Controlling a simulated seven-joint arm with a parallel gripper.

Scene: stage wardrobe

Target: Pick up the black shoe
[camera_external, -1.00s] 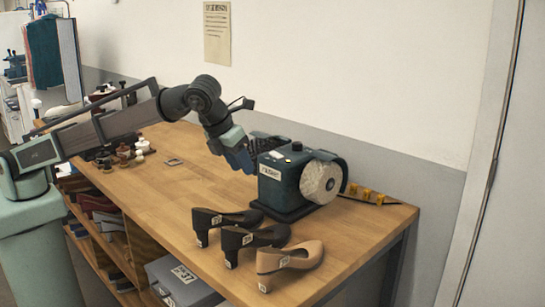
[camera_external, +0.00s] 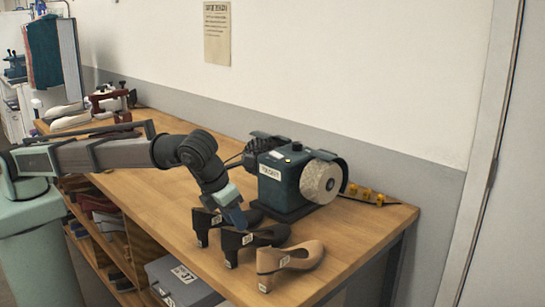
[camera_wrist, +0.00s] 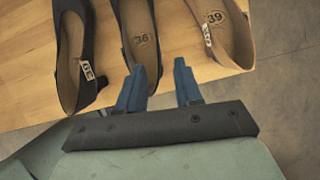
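Two black heeled shoes stand side by side near the table's front edge: a left one (camera_external: 203,226) and a middle one (camera_external: 268,235). My gripper (camera_external: 234,217) is low over the black shoes. In the wrist view, its blue fingers (camera_wrist: 158,66) are apart; the middle shoe's heel end shows between them, close to the left finger. Contact and height cannot be told.
A tan heeled shoe (camera_external: 293,257) stands just right of the middle black shoe. A teal machine with a pale wheel (camera_external: 320,182) is behind the shoes. The table's left half (camera_external: 165,190) has free room. A grey box (camera_external: 178,282) sits below the front edge.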

